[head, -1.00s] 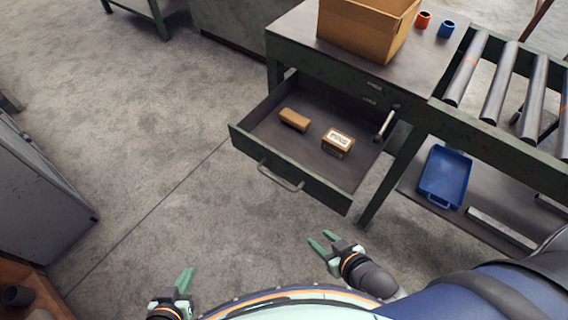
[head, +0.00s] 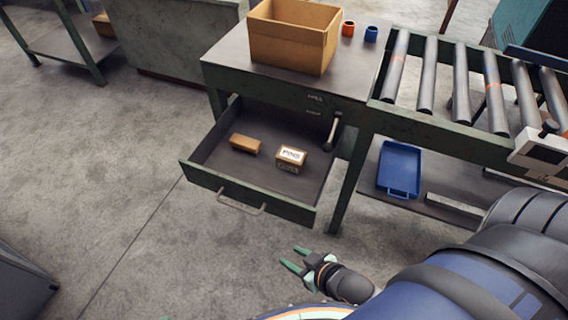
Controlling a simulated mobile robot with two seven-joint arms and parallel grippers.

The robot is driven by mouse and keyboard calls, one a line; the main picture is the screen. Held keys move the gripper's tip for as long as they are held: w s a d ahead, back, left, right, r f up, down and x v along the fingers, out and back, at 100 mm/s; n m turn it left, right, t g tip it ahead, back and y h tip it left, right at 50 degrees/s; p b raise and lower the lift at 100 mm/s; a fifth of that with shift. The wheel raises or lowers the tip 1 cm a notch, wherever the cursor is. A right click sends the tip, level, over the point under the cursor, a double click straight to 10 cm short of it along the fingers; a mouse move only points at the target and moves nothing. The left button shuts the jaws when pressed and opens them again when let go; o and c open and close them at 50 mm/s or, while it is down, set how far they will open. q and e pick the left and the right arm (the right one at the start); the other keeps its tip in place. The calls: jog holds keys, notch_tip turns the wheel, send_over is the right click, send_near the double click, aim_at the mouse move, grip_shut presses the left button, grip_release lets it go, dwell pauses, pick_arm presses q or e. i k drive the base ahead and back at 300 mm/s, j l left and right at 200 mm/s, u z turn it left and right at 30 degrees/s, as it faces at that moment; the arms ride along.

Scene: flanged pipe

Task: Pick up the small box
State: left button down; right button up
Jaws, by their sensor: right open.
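A small brown box with a white label reading PINS (head: 291,160) sits in the open drawer (head: 225,167), right of the drawer's middle. A plain brown block or box (head: 245,144) lies to its left in the same drawer, a short gap apart. My right gripper (head: 290,257) is open and empty, with its green fingers pointing left. In the picture it is below the drawer's front, apart from the drawer and both small items. My left gripper is not in view.
The drawer's front has a handle (head: 240,203). An open cardboard box (head: 290,48), an orange cup (head: 348,29) and a blue cup (head: 371,34) stand on the workbench above. A roller conveyor (head: 460,85) is at right, a blue tray (head: 399,168) below.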

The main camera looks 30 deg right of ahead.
aim_at(289, 158)
jog(key=z, duration=0.6)
jog(key=j+z, duration=0.35)
jog(key=i+j+z, duration=0.1)
jog(key=z, duration=0.25)
jog(key=j, duration=0.95)
jog(key=i+j, duration=0.6)
